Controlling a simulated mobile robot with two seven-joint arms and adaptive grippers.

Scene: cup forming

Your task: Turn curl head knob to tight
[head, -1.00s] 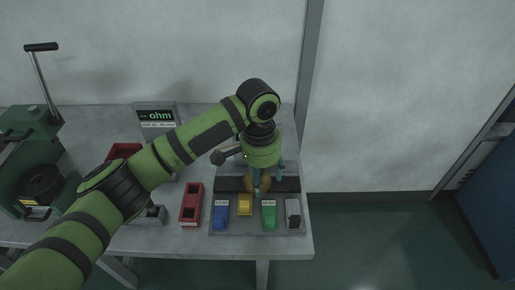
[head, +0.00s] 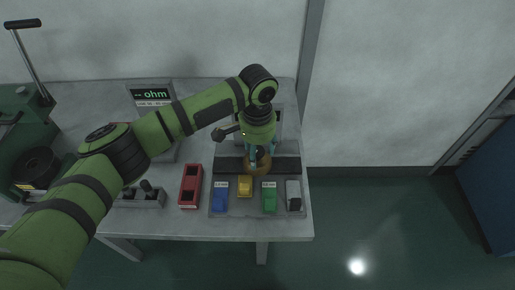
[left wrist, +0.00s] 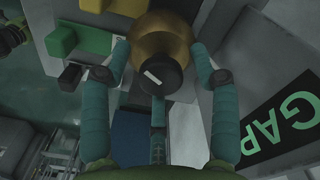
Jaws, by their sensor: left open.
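A brass dome (head: 262,169) stands on the grey fixture at the right part of the bench, partly covered by my gripper in the head view. In the left wrist view the dome (left wrist: 152,38) carries a dark round knob (left wrist: 165,68) with a white pointer mark, which slants in the picture. My left gripper (head: 259,152) is above the dome, pointing down. In the left wrist view its teal fingers (left wrist: 160,75) are spread around the knob, with visible gaps on the sides. Any scale or label for tight is not visible. My right gripper is not in view.
Blue (head: 220,199), yellow (head: 245,186), green (head: 269,199) and grey (head: 293,196) blocks sit along the fixture's front. A red bin (head: 190,187), an "ohm" display (head: 152,94) and a green lever press (head: 25,130) stand left. A GAP display (left wrist: 285,122) shows beside my fingers.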

